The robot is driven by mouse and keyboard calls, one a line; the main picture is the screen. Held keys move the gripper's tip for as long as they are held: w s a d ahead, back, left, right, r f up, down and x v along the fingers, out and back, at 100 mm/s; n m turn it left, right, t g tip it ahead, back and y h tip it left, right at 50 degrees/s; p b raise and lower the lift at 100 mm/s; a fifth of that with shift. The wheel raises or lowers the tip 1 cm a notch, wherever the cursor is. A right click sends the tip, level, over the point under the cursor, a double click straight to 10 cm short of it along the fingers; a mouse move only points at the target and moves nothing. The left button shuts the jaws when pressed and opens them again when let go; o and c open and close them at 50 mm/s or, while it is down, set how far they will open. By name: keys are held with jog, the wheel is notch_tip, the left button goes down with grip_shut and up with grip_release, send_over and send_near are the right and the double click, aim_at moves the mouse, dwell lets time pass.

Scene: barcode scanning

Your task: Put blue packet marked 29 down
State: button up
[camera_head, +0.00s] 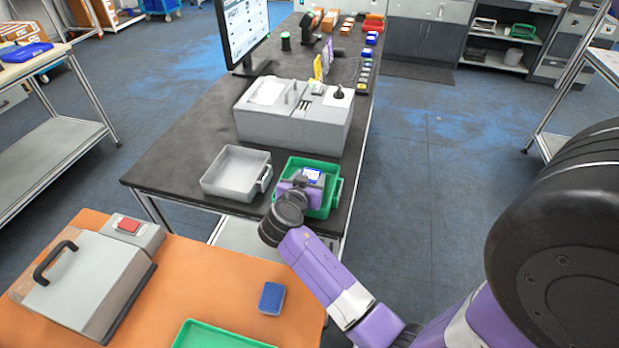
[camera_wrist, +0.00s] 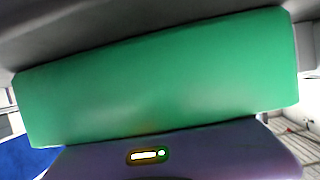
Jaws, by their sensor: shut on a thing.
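My gripper (camera_head: 300,186) is over the green tray (camera_head: 334,197) on the dark table, with its end inside the tray's outline. I cannot tell whether the packet touches the tray floor. In the wrist view a plain green surface (camera_wrist: 150,80) fills the middle, and a blue patch (camera_wrist: 22,160) shows at the lower left.
A grey tray (camera_head: 237,172) stands left of the green one. A grey machine (camera_head: 290,125) and a monitor (camera_head: 243,30) stand behind. On the orange table (camera_head: 215,270) are a grey box with a handle (camera_head: 85,280), a blue block (camera_head: 271,298) and another green tray (camera_head: 215,335).

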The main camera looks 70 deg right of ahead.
jog(key=shift+f, duration=0.1)
jog(key=o, duration=1.1)
jog(key=shift+f, duration=0.1)
jog(key=o, duration=0.4)
jog(key=shift+r, duration=0.25)
jog(key=shift+a, duration=0.35)
jog(key=b+v, duration=0.2)
jog(key=v, duration=0.9)
jog(key=shift+a+r, duration=0.1)
jog(key=shift+a, duration=0.05)
